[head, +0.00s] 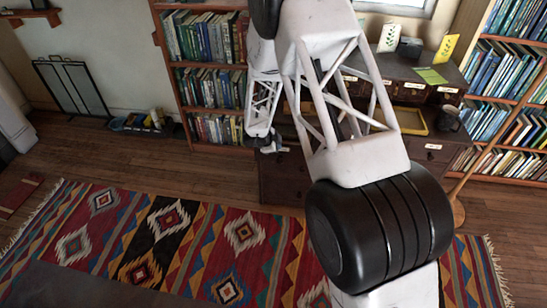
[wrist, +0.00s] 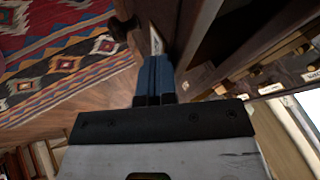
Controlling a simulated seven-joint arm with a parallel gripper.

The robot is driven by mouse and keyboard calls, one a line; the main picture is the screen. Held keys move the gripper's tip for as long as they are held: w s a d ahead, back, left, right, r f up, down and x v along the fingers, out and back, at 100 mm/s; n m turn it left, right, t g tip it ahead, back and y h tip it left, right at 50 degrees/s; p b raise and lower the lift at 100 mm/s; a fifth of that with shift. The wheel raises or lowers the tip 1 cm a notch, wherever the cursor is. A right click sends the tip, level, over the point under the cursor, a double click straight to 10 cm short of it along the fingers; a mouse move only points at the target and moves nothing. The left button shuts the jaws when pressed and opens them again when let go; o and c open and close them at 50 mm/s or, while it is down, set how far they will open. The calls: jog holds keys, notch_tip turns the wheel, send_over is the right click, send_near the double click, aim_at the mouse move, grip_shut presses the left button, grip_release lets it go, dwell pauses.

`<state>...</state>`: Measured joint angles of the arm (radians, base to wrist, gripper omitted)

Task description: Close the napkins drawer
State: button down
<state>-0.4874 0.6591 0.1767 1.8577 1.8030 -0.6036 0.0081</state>
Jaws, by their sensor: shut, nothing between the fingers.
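A dark wooden cabinet with drawers (head: 280,178) stands mostly behind my arm in the head view. In the wrist view a drawer front with a pale label (wrist: 156,40) and a dark knob (wrist: 121,28) shows nearly edge-on. Dark wood and a shadowed gap lie to its right. How far it stands out is unclear, and I cannot read its label. My gripper (wrist: 155,62) is shut and empty, its blue fingertips close to the label; I cannot tell if they touch. In the head view my gripper (head: 270,147) is small beside the cabinet's left part.
A tray (head: 410,121) and a dark mug (head: 449,119) are on the cabinet's right part. Small labelled drawers (head: 446,90) sit above them. Bookshelves (head: 205,75) stand behind. A patterned rug (head: 150,245) covers the open floor in front.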

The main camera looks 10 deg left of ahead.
jog(key=w, duration=0.9)
jog(key=s+a+r, duration=0.3)
jog(key=s+r, duration=0.5)
jog(key=shift+s+a, duration=0.25)
jog(key=shift+a, duration=0.15)
dwell(0.5)
